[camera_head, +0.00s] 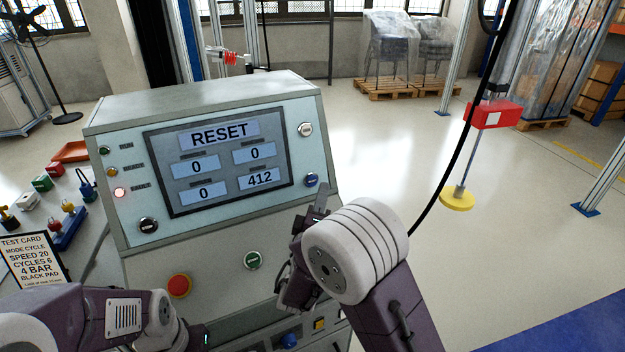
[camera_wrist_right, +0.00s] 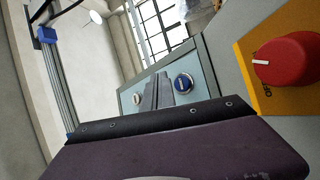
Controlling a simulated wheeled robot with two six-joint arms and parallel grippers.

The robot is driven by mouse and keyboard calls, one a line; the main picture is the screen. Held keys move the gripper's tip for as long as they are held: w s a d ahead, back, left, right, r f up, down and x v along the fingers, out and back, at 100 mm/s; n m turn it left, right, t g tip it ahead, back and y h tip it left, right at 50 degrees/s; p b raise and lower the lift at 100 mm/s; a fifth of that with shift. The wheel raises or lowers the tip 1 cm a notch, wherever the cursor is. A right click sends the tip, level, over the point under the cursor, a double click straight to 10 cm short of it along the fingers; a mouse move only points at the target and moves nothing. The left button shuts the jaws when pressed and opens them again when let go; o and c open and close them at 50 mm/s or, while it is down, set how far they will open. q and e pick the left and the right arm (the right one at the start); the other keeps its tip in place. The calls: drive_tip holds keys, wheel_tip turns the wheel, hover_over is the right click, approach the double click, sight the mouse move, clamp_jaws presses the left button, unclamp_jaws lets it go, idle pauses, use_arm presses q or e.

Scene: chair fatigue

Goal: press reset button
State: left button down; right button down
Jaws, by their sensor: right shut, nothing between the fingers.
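The control panel has a screen (camera_head: 218,160) reading RESET, with values 0, 0, 0 and 412. A blue round button (camera_head: 311,180) is on the panel's right side, below a white round button (camera_head: 306,129). Their labels are too small to read. My right gripper (camera_head: 320,194) is shut and empty, its tips just below the blue button in the head view. In the right wrist view, the fingertips (camera_wrist_right: 158,82) appear close to the left of the blue button (camera_wrist_right: 183,83); contact cannot be told. My left arm shows at the lower left, its gripper out of view.
A red button (camera_head: 178,286) and a green button (camera_head: 253,260) sit on the lower panel. A red knob (camera_wrist_right: 288,60) on a yellow plate is right in the wrist view. Open floor lies behind.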

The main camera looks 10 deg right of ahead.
sight(312, 180)
drive_tip(key=shift+w+a+f+b, duration=0.2)
drive_tip(key=shift+w+b, duration=0.15)
drive_tip(key=shift+w, duration=0.4)
drive_tip(key=shift+w+a+f+b, duration=0.2)
drive_tip(key=shift+w+b, duration=0.1)
drive_tip(key=shift+w, duration=0.4)
idle(0.9)
drive_tip(key=shift+w+f+b, duration=0.1)
drive_tip(key=shift+w+b, duration=0.1)
drive_tip(key=shift+b, duration=0.2)
drive_tip(key=shift+w, duration=0.15)
drive_tip(key=shift+a, duration=0.1)
